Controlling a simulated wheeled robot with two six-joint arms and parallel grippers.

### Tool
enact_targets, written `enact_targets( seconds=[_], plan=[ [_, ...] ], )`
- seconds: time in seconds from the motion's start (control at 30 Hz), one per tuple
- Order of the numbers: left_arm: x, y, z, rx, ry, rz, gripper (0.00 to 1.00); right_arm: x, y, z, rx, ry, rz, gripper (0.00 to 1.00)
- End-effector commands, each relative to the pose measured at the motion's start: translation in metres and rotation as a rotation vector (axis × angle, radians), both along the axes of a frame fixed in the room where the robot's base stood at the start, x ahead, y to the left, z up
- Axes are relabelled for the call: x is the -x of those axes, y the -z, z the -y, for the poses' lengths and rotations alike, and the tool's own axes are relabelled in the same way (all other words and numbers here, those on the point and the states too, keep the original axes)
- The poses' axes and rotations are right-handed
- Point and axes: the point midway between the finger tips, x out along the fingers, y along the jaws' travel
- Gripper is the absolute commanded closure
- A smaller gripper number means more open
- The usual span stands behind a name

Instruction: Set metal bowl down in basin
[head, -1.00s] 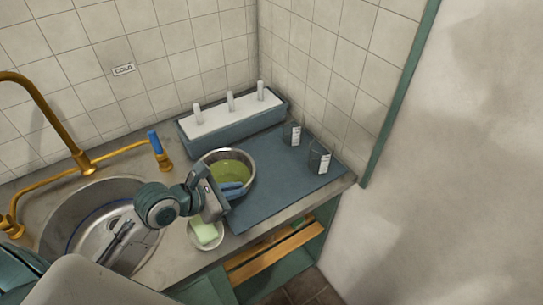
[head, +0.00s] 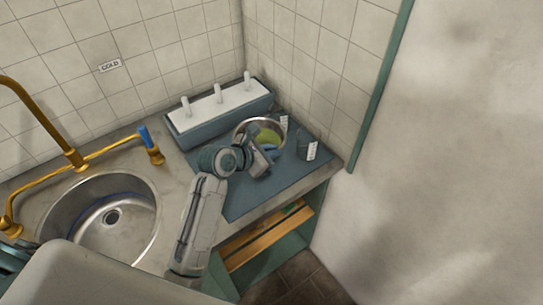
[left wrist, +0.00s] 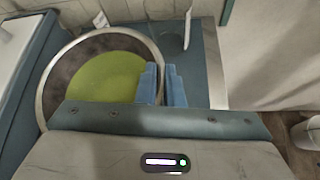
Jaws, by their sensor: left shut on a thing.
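The metal bowl (head: 257,124) has a silver rim and a yellow-green fill at the bottom. It is over the far part of the blue mat, right of the basin. My left gripper (head: 267,152) is shut on its near rim. In the left wrist view, the bowl (left wrist: 62,72) fills the upper left, with the blue fingers (left wrist: 164,85) on either side of its rim. I cannot tell whether the bowl touches the mat. The basin (head: 93,214) is a round steel sink at the left, with a drain in its bottom. My right gripper is not in view.
A rack (head: 222,112) with white pegs stands behind the mat (head: 240,202). Labelled clear glasses, one at the mat's right edge (head: 310,150), stand close to the bowl. A brass tap (head: 75,157) rises behind the basin. The basin's visible inside is empty.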

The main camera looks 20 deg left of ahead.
Motion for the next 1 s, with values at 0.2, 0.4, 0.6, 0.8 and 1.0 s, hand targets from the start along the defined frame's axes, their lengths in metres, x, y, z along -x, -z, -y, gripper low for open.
enact_targets(
  seconds=[0.2, 0.4, 0.6, 0.8, 1.0],
  plan=[
    [0.001, 0.028, 0.0, 0.0, -0.001, -0.005, 1.0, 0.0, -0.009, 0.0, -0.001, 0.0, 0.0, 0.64],
    [0.001, 0.032, 0.0, 0.0, -0.001, -0.001, 1.0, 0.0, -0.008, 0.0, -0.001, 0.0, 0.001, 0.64],
    [0.001, 0.034, 0.0, 0.001, -0.001, -0.003, 0.91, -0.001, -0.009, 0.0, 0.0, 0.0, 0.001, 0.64],
    [0.001, 0.034, 0.0, 0.001, -0.001, -0.003, 0.71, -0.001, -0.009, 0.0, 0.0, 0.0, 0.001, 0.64],
    [0.001, 0.033, -0.001, 0.0, -0.001, -0.002, 0.71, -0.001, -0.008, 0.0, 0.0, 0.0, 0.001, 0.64]
  ],
)
